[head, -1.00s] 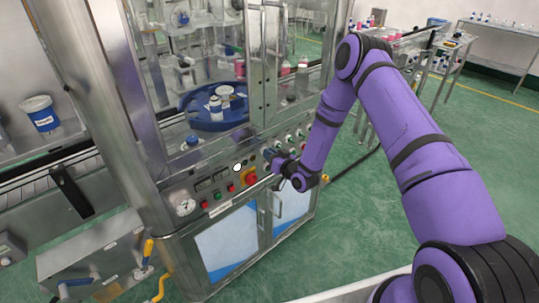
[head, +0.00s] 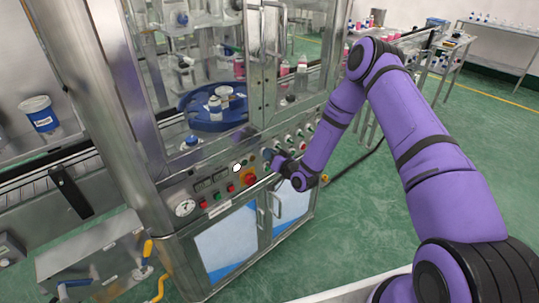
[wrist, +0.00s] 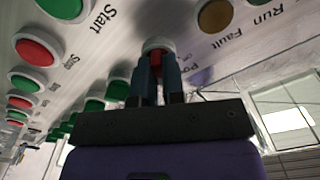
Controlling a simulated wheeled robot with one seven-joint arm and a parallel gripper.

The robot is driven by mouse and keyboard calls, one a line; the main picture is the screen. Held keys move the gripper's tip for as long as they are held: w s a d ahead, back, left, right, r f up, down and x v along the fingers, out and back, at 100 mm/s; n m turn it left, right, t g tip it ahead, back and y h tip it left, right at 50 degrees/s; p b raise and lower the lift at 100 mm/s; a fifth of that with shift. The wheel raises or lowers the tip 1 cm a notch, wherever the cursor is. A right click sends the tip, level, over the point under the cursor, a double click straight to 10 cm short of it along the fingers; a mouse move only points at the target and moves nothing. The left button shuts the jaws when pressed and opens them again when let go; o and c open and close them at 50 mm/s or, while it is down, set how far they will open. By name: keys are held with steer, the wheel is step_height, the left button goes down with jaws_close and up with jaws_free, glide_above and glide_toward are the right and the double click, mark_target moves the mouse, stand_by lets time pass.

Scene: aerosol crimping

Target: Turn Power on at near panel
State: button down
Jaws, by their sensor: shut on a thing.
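The near panel (head: 208,192) is the sloped metal control face along the front of the machine. In the wrist view, the Power switch (wrist: 156,45) has a pale round collar and a red part between my fingers; its label is partly hidden, with "Po" showing. My gripper (wrist: 157,68) is shut on the red part, one blue-grey finger on each side. In the head view, my gripper (head: 271,160) is at the panel, and my wrist hides the switch. I cannot tell which way the switch is turned.
A green Start button (wrist: 62,6), a red button (wrist: 37,50) and an amber lamp (wrist: 214,15) sit close to my fingers. In the head view, a red emergency knob (head: 249,179) and a gauge (head: 185,208) are left of my gripper. Green floor is open at right.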

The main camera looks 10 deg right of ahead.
steer(key=c, duration=1.2)
jaws_free()
steer(key=v, duration=1.1)
steer(key=shift+w, duration=0.1)
